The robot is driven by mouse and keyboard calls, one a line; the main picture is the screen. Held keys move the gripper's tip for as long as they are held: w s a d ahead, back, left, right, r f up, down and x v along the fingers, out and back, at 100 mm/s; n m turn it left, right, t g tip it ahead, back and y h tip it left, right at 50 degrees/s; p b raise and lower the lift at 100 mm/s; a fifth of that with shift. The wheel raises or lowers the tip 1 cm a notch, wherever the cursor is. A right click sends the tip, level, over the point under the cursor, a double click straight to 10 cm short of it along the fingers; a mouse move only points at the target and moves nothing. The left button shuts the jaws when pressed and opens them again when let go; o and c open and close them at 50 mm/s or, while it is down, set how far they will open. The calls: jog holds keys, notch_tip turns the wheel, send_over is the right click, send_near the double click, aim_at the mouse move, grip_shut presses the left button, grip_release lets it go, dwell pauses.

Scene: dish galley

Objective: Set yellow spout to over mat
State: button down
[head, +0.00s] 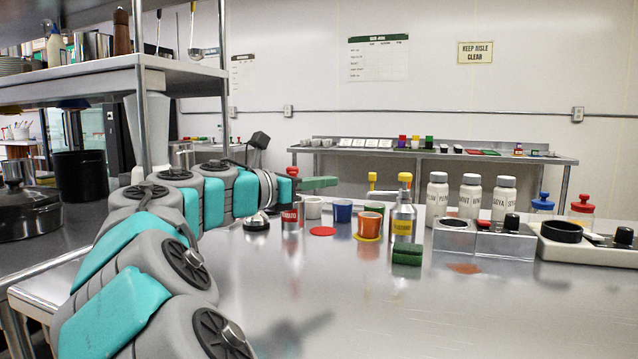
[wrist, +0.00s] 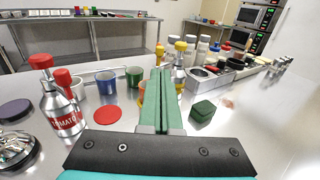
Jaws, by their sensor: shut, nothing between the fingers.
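A metal bottle (head: 404,221) with a yellow label carries a yellow spout (head: 404,179); this top also shows in the wrist view (wrist: 181,46), just right of my fingers. A second yellow top (head: 372,178) stands to its left. Which way the spout points is hard to tell. A flat red round mat (head: 322,231) lies bare on the counter. A yellow round mat (head: 368,239) lies under an orange cup (head: 369,223). My gripper (head: 333,182) has green fingers, shut and empty, raised above the counter left of the yellow tops. In the wrist view its fingers (wrist: 163,85) hide part of the cup.
A red-topped tomato bottle (wrist: 65,112) stands left of my fingers. A green block (head: 407,255) lies before the yellow-labelled bottle. A blue cup (head: 342,211) and white bottles (head: 470,196) stand nearby. A metal holder (head: 470,237) is at right. The front counter is clear.

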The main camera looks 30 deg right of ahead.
aim_at(370, 177)
jog(key=d, duration=0.3)
jog(key=w+d, duration=0.1)
jog(key=d, duration=0.6)
jog(key=shift+w+f, duration=0.25)
jog(key=shift+w, duration=0.05)
jog(key=shift+w+d+p, duration=0.3)
jog(key=shift+w+p, duration=0.15)
jog(key=shift+w, duration=0.15)
jog(key=shift+w+d+p, duration=0.3)
jog(key=shift+w+p, duration=0.1)
jog(key=shift+w, duration=0.2)
